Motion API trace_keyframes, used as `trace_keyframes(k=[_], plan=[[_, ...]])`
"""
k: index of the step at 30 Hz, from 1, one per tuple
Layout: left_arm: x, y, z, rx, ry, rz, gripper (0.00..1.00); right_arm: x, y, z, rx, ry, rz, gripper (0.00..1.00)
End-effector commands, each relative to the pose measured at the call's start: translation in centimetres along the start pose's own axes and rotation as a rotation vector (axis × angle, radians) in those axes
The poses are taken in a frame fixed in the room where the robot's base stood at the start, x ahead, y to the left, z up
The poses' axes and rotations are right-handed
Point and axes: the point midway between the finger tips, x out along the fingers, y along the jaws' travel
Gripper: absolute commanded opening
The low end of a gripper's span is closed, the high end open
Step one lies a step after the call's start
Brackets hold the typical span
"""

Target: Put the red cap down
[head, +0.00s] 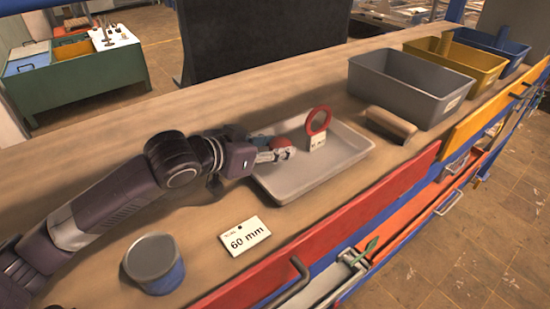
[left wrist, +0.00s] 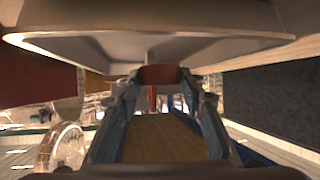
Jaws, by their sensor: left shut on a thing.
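My left gripper (head: 280,150) reaches in from the left and is shut on the red cap (head: 283,143). In the head view the cap shows at the fingertips, over the left part of the grey tray (head: 285,192). In the left wrist view the red cap (left wrist: 158,74) sits between the two fingertips, close to a large pale surface that looks like the tray. The fingers partly hide the cap, and I cannot tell whether it touches the tray. My right gripper is not in view.
A red ring (head: 318,120) with a tag stands in the tray. A wooden block (head: 391,124) and grey (head: 398,93), yellow (head: 460,62) and blue (head: 498,45) bins are on the right.

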Motion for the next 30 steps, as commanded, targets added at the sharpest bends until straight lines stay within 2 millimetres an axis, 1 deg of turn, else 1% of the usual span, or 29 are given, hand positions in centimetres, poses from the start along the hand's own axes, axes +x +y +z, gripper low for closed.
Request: trace_keyframes(k=[4, 8, 21, 22, 24, 26, 30], plan=[[0.9, 0.0, 2.1, -0.003, -0.006, -0.001, 0.24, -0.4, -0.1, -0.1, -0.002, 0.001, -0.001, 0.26], [1.6, 0.0, 3.5, -0.001, -0.004, 0.000, 0.24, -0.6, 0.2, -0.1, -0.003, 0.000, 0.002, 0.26], [1.9, 0.0, 4.2, -0.001, -0.002, 0.000, 0.24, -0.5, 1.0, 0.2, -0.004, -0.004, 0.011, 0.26], [1.9, 0.0, 4.1, 0.000, -0.002, -0.001, 0.38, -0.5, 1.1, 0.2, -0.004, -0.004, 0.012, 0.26], [1.9, 0.0, 4.1, 0.000, -0.002, -0.001, 0.46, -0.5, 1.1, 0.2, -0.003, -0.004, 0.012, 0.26], [1.9, 0.0, 4.1, 0.000, -0.002, -0.001, 0.53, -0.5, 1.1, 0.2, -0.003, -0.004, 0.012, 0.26], [1.9, 0.0, 4.1, 0.000, -0.002, 0.000, 0.54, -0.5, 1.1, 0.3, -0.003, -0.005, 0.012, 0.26]])
